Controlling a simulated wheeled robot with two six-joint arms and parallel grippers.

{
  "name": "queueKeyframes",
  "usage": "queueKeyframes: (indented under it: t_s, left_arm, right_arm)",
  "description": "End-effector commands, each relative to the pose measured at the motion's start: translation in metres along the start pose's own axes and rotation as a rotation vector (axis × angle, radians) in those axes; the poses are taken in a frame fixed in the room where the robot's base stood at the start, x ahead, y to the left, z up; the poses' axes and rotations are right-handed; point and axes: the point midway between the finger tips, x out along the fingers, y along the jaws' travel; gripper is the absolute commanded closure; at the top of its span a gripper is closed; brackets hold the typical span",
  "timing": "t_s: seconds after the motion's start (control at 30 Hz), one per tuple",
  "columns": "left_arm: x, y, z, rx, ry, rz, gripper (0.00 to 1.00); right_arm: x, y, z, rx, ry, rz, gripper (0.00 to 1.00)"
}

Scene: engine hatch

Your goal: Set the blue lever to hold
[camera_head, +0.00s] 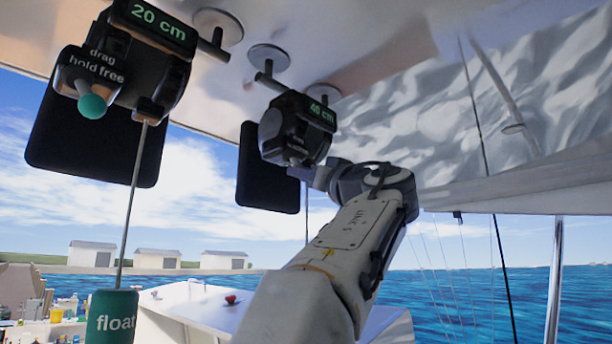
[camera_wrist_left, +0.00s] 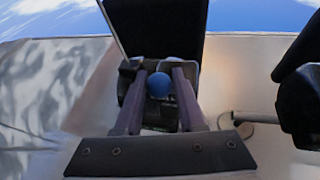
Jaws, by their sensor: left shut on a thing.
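The blue lever shows in the left wrist view as a round blue knob (camera_wrist_left: 159,84) on a dark reel-like unit. My left gripper (camera_wrist_left: 159,75) has one finger on each side of the knob and is shut on it. In the head view the left gripper (camera_head: 307,174) reaches up to the underside of the unit marked 40 cm (camera_head: 300,128). There the blue knob is hidden and the unit's setting words are too small to read, so I cannot tell which setting the lever is at. My right gripper is in neither view.
A similar unit marked 20 cm (camera_head: 140,50), with a green knob (camera_head: 92,106) and the words drag, hold, free, hangs at upper left. A line runs down from it to a green float (camera_head: 113,318). Dark panels (camera_head: 268,170) hang behind the units. Open water lies beyond.

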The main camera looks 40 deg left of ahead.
Motion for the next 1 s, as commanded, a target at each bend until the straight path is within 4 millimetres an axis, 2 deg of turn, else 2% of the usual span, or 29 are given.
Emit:
queueKeyframes:
  t_s: [0.3, 0.43, 1.0]
  left_arm:
    - [-0.005, -0.009, 0.000, 0.094, -0.020, 0.130, 1.00]
    - [-0.006, -0.015, -0.002, 0.157, -0.038, 0.217, 1.00]
    - [-0.007, -0.038, -0.007, 0.413, -0.110, 0.560, 1.00]
  right_arm:
    - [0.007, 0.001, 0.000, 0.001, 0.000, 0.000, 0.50]
    - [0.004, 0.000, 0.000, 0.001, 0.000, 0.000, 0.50]
    - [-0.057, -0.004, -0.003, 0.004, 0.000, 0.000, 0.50]
